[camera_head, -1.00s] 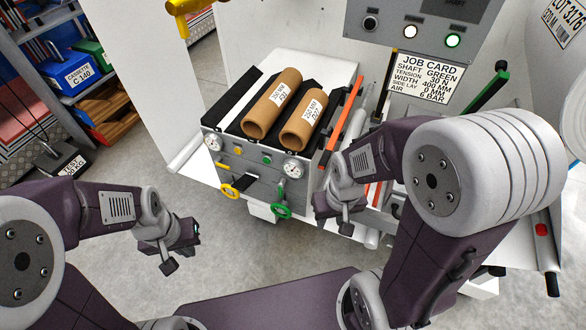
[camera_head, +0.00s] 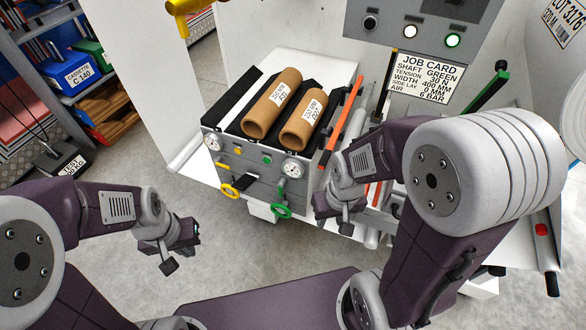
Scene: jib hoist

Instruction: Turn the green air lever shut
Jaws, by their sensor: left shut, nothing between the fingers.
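A grey panel (camera_head: 250,172) on the front of the machine carries green and yellow controls. A green ring (camera_head: 281,211) hangs at its lower right, with a small green handle (camera_head: 281,186) just above it. A small green button-like part (camera_head: 267,160) sits higher up. I cannot tell for sure which green part is the air lever, nor how far it is turned. My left gripper (camera_head: 182,254) is shut and empty, low over the floor, left of the panel and apart from it. My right gripper (camera_head: 335,214) is right of the green ring, apart from it; its fingers are too unclear to read.
A yellow ring (camera_head: 228,191) and two round gauges, left (camera_head: 213,141) and right (camera_head: 293,169), are on the panel. Two brown cores (camera_head: 271,103) lie on top. A shelf (camera_head: 40,40) is at far left. Floor before the panel is clear.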

